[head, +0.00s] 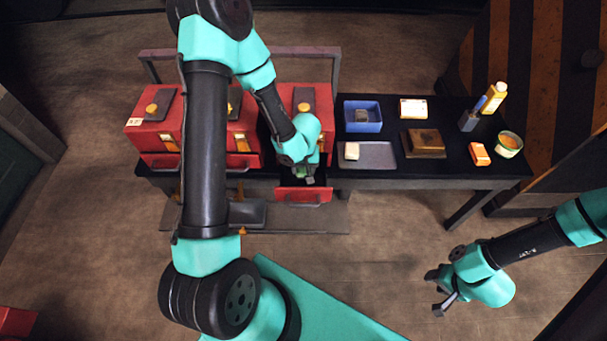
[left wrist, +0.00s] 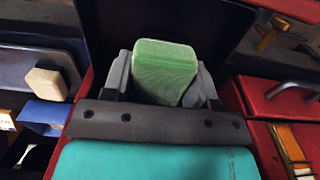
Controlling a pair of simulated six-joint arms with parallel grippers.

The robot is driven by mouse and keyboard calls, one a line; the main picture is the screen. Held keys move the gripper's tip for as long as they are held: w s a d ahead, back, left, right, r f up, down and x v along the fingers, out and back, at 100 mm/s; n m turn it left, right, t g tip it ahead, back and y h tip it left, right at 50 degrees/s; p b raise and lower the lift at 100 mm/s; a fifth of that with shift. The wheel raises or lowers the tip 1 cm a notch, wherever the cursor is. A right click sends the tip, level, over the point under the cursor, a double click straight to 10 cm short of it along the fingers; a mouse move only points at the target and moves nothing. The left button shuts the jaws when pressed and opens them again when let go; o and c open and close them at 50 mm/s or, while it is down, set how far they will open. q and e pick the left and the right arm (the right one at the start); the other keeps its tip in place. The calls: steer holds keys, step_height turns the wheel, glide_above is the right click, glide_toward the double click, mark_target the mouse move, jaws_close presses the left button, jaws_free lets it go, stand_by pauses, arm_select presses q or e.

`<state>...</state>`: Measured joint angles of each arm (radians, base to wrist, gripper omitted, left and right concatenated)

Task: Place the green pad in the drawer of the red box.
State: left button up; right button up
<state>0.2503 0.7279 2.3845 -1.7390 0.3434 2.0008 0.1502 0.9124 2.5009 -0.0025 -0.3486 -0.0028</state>
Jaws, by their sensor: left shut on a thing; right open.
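The red box (head: 316,98) at the right of the red row has its drawer (head: 303,195) pulled out toward me. My left gripper (head: 304,177) is over this open drawer, pointing down, and is shut on the green pad (left wrist: 163,66). In the left wrist view the pad sits between the two grey fingers, with the dark drawer interior around it. In the head view only a small bit of green shows beside the fingers. I cannot tell whether the pad touches the drawer floor. My right gripper (head: 440,290) is open and empty, over the floor at the lower right.
More red boxes (head: 152,112) stand to the left, partly hidden by my left arm. On the black table to the right are a grey tray (head: 380,163) with a pale block, a blue bin (head: 362,126), a brown block (head: 424,141), an orange box (head: 479,154) and a tin (head: 508,147).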

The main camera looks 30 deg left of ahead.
mark_target(303, 175)
arm_select(q)
steer(key=shift+f, duration=2.1)
steer(key=shift+f, duration=0.15)
steer(key=o, duration=1)
steer(key=shift+r, duration=6.2)
